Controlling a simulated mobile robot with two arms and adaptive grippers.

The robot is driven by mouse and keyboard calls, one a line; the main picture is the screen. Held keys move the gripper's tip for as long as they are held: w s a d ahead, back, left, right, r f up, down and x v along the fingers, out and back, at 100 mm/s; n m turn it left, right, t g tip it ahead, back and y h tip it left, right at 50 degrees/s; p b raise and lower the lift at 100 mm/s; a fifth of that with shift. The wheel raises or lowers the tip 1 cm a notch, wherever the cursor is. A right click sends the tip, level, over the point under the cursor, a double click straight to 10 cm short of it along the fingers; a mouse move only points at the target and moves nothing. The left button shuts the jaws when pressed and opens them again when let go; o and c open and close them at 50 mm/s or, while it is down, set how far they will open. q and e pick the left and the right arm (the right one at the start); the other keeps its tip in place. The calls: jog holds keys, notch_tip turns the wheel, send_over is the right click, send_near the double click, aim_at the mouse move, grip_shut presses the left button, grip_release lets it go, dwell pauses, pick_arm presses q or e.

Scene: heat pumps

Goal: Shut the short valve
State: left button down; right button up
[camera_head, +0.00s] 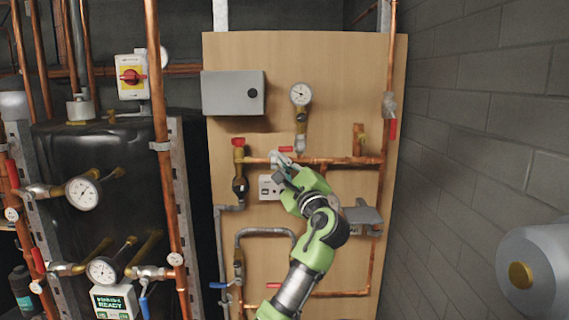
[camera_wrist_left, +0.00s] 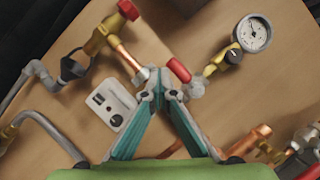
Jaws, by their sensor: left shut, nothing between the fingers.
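A short red valve handle (camera_head: 286,149) sits on the copper pipe of the wooden panel, below the upright gauge. It also shows in the left wrist view (camera_wrist_left: 179,70), just beyond and to the right of my fingertips. My left gripper (camera_head: 277,160) is shut and empty in front of the pipe. Its teal fingers meet at the tips in the wrist view (camera_wrist_left: 161,82), close to the handle. I cannot tell whether they touch it. The gripper partly hides the pipe. My right gripper is not in view.
A round gauge (camera_head: 300,94) stands above the valve, and a red-knobbed valve (camera_head: 238,142) is to its left. A white socket plate (camera_head: 268,187) is below. A grey box (camera_head: 233,93) is at upper left. A brick wall (camera_head: 480,120) bounds the right side.

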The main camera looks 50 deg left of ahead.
pick_arm(q)
jog(key=v, duration=1.2)
